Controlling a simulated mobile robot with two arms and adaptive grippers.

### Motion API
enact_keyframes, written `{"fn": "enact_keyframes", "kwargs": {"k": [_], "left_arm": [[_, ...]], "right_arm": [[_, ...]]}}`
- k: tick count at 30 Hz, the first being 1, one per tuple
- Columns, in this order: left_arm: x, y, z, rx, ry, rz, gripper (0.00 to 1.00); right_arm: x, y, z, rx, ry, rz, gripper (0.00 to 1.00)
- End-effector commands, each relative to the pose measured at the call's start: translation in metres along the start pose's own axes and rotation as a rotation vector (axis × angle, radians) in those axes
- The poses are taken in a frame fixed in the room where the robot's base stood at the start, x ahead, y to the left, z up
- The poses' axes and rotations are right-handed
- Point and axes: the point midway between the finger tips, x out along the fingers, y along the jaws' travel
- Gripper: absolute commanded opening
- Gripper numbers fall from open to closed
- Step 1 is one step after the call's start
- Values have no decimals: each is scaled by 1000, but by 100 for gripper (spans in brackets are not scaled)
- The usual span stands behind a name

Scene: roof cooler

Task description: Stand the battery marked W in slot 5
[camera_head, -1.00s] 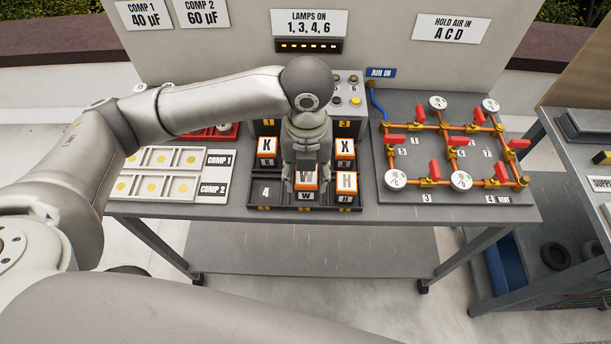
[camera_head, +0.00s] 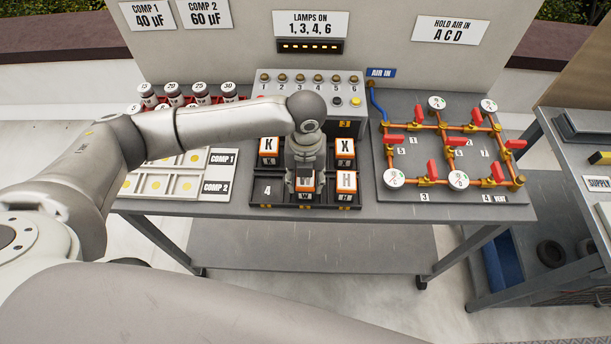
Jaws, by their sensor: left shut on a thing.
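The battery marked W (camera_head: 305,196) is an orange and white block in the front middle compartment of the black battery tray (camera_head: 267,205). It looks upright, level with the battery marked H (camera_head: 346,181) on its right. My left gripper (camera_head: 305,180) points down from above and is shut on the W battery, hiding most of its top. The compartment's own number is hidden. The compartment marked 4, left of W, is empty. My right gripper is not in view.
Batteries K (camera_head: 268,146) and X (camera_head: 345,147) stand in the tray's back row. Left is a white holder board (camera_head: 216,186) with a capacitor rack (camera_head: 190,98) behind it. Right is a pipe board (camera_head: 460,195) with red valves. A lamp panel (camera_head: 300,77) stands behind.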

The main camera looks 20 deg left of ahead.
Motion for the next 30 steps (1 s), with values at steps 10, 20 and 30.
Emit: {"fn": "enact_keyframes", "kwargs": {"k": [10,20,30], "left_arm": [[2,0,0,0,0,0,64],[-3,0,1,-1,-2,-1,64],[-66,-1,2,0,-6,-5,64]], "right_arm": [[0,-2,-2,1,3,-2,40],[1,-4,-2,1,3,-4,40],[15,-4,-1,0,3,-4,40]]}}
